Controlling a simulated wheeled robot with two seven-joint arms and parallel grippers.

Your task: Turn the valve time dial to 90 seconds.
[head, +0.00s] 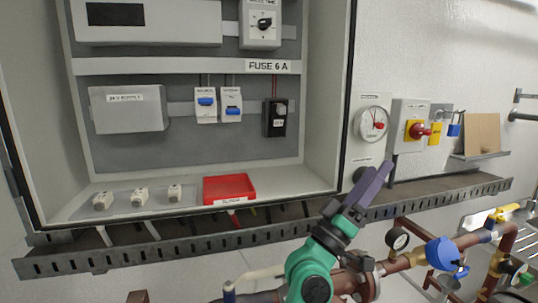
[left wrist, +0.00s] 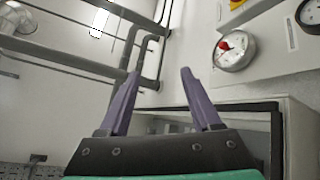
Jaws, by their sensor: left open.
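A white box with a black knob (head: 264,23) sits at the top of the open cabinet. Its label is cut by the picture's top edge and its last word reads "TIME". The setting is too small to read. My left gripper (head: 377,175), with purple fingers and a green wrist, is right of the cabinet and well below that knob. Its fingers stand apart in the left wrist view (left wrist: 157,78), with nothing between them. My right gripper is in neither view.
A round white dial with a red pointer (head: 371,124) and a red switch on a yellow plate (head: 416,130) are on the wall above my gripper. A slotted metal rail (head: 190,245) runs below the cabinet. Pipes (head: 420,260) lie at lower right.

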